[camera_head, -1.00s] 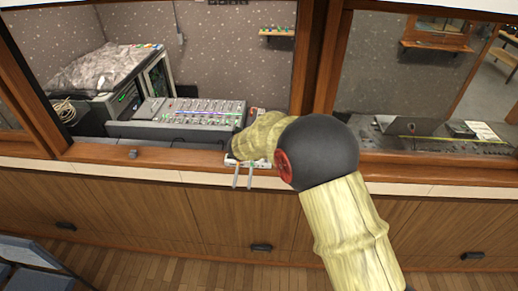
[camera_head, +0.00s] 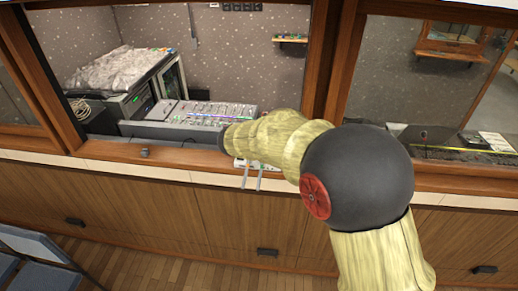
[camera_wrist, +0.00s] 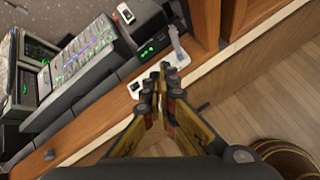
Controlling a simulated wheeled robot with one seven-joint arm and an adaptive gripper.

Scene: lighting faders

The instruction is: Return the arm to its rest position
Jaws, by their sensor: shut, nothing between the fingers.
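My gripper (camera_wrist: 163,80) is shut and empty, its fingertips together in the wrist view. It is over the wooden ledge, in front of a small white panel (camera_wrist: 134,90) with a grey lever-like piece (camera_wrist: 178,48) at its far end. In the head view the white panel (camera_head: 240,163) sits on the ledge, with two grey strips (camera_head: 252,178) jutting from its front. My arm hides most of the panel and the gripper there. Contact between fingers and panel cannot be told.
A grey mixing console (camera_head: 180,128) stands behind the ledge (camera_head: 100,149), beside a rack (camera_head: 150,93) with a crumpled cover. Blue chairs (camera_head: 40,250) are at lower left.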

